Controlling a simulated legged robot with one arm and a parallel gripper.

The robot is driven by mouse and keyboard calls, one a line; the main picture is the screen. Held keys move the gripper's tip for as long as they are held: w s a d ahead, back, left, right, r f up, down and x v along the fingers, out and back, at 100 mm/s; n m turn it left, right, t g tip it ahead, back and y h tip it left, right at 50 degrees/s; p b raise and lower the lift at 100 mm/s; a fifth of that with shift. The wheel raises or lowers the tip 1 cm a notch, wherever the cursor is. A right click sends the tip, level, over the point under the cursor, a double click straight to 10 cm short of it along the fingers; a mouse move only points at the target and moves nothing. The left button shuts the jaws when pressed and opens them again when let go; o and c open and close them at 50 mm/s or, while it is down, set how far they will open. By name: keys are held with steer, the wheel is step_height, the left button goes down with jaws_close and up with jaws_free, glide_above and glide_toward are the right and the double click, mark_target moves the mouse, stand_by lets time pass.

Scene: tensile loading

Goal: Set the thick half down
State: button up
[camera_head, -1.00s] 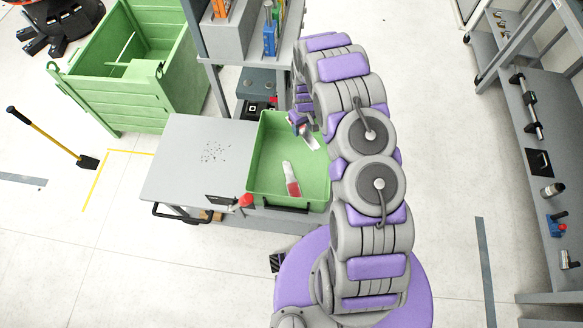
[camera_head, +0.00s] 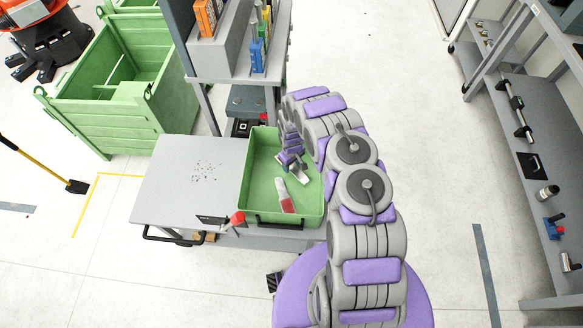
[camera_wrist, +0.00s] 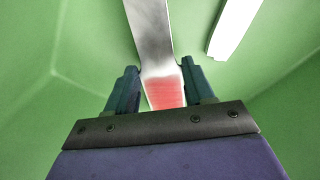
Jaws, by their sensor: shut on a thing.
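My gripper (camera_wrist: 160,88) is shut on a half of a specimen (camera_wrist: 150,30), a flat grey metal strip with a red end between the fingers. In the head view my gripper (camera_head: 290,160) is inside the green tray (camera_head: 257,170), and the held strip's bare end (camera_head: 302,173) sticks out beyond it. The other half (camera_head: 285,195), pale with a red end, lies on the tray floor close by. Its pale part also shows at the upper right of the wrist view (camera_wrist: 235,25). I cannot tell whether the held half touches the tray floor.
A bare grey tabletop (camera_head: 185,185) with small dark specks is left of the tray. A red knob (camera_head: 238,217) is at the tray's front left corner. A grey machine frame (camera_head: 225,60) rises behind. A large green bin (camera_head: 115,100) stands at the back left.

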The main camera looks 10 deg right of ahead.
step_height(320, 180, down, 2)
steer(key=shift+f, duration=0.1)
steer(key=o, duration=1.2)
steer(key=shift+c, duration=0.2)
